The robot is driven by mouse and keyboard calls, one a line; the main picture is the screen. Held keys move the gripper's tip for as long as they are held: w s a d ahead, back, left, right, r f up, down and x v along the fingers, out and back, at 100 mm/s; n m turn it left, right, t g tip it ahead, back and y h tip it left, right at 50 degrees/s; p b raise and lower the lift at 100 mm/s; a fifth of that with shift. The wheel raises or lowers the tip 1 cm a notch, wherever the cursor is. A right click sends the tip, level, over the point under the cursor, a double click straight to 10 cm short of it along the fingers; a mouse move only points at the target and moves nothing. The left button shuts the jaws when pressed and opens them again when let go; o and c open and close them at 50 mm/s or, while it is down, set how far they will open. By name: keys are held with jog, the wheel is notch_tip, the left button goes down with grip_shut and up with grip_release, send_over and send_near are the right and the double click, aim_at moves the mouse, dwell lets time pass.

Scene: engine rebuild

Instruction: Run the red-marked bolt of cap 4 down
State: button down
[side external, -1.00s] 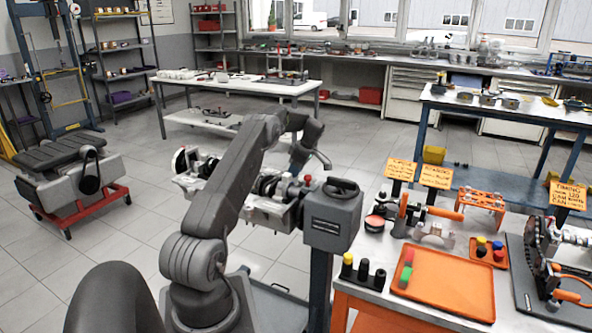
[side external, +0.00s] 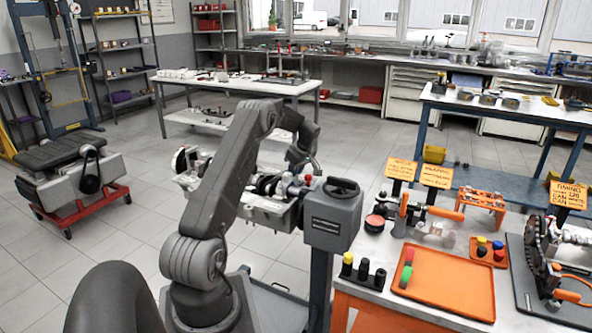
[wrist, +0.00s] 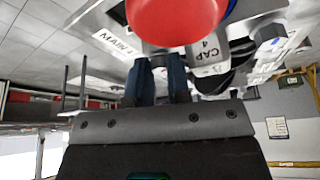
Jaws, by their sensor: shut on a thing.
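The red-marked bolt shows as a large round red head (wrist: 178,15) at the top of the wrist view, and as a small red spot (side external: 308,178) on the engine block in the side view. Cap 4 (wrist: 210,68), with a white label, is right beside it in the wrist view. My gripper (wrist: 160,62) has its two dark blue fingers reaching up to the red head and is shut on it. The fingertips and the bolt's shank are hidden behind the head. In the side view my gripper (side external: 313,168) is low over the right end of the engine block (side external: 268,208).
A blue piece shows just behind the red head. A "MAIN" label (wrist: 115,42) is at the left. A dark grey stand head (side external: 332,215) adjoins the block. The bench at the right holds an orange tray (side external: 445,285) and coloured pegs (side external: 363,270).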

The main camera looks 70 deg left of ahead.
jog(key=shift+r, duration=0.1)
jog(key=c, duration=1.3)
grip_release()
jog(key=shift+c, duration=0.2)
